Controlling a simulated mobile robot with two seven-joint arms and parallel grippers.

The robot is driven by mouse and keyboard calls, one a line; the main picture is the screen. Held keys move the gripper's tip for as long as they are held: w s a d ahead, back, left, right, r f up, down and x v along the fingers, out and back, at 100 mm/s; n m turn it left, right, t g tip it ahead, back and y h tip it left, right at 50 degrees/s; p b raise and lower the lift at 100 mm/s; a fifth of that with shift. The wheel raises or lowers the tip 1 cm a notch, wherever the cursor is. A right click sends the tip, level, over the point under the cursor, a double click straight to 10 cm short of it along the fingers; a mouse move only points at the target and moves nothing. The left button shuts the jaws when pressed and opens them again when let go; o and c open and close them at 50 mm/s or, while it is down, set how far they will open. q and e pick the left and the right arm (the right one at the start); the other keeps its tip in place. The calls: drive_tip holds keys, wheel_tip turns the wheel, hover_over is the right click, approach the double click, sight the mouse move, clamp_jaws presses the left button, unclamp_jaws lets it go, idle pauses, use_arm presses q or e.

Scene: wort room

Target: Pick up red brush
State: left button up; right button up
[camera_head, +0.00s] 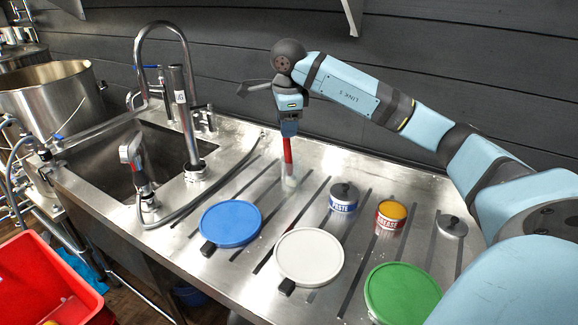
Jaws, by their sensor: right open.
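The red brush (288,152) stands upright on the steel counter behind the lids, with a pale, whitish lower end that is too small to make out clearly. My right gripper (289,122) points down directly above it, its fingers at the top of the red handle. The jaws are open, and I cannot tell whether they touch the handle. The gripper partly hides the brush's upper end. My left gripper is not in view.
A sink (150,160) with a tall faucet and a sprayer hose lies left. Blue (231,222), white (309,256) and green (402,294) lids lie in front. A paste tin (343,203), a grease tin (390,222) and a small metal lid (452,227) stand right. A wall is behind.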

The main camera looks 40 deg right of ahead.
sight(289, 163)
drive_tip(key=f, duration=0.3)
drive_tip(key=shift+w+d, duration=0.15)
drive_tip(key=shift+w, duration=0.1)
drive_tip(key=f, duration=0.3)
drive_tip(key=d+f+b, duration=0.1)
drive_tip(key=f, duration=0.1)
drive_tip(key=shift+w+f, duration=0.15)
drive_tip(key=shift+w, duration=0.1)
clamp_jaws()
